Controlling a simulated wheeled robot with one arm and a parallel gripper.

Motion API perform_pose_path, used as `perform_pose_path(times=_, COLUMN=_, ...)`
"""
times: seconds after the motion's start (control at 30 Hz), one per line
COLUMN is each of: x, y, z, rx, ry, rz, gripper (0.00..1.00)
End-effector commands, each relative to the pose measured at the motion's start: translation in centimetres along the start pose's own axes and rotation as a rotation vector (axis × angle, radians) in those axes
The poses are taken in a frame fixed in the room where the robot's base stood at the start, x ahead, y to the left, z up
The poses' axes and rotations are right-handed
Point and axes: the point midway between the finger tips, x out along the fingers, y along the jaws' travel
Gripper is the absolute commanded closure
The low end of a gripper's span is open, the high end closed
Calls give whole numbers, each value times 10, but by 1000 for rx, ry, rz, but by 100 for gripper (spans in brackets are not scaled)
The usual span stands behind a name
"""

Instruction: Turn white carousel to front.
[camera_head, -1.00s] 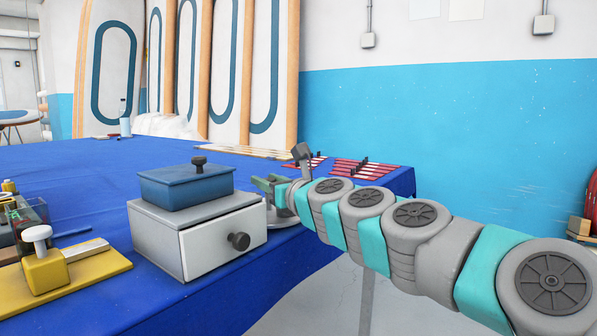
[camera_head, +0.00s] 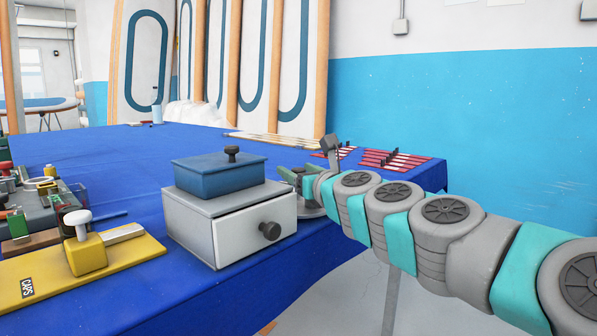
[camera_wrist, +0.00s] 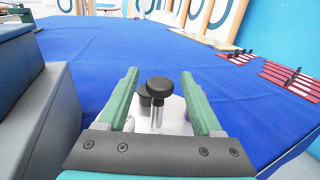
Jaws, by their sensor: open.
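The white carousel is mostly hidden. In the wrist view a pale part of it (camera_wrist: 172,118) shows between my fingers, with a black-capped metal post (camera_wrist: 160,88) and a second dark knob beside it. In the head view a pale round base (camera_head: 312,211) shows under my gripper, right behind the drawer box. My gripper (camera_head: 292,178) is open; its green fingers (camera_wrist: 160,75) stand on either side of the post. I cannot tell whether they touch it.
A grey box with a white drawer (camera_head: 255,229) stands close to my gripper, with a blue lidded box (camera_head: 218,178) on top. A yellow board (camera_head: 75,275) and several tools lie at left. Red strips (camera_head: 395,160) lie behind my gripper.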

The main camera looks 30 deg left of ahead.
Motion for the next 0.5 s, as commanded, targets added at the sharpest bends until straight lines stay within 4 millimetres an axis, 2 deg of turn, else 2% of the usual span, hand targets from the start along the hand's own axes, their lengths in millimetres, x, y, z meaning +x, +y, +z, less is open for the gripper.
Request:
perform_pose_path(times=0.17, x=-7, y=-1, z=1, rx=1, ry=-2, rz=-1, gripper=33)
perform_pose_path(times=0.5, x=-52, y=-1, z=1, rx=2, ry=-2, rz=0, gripper=33)
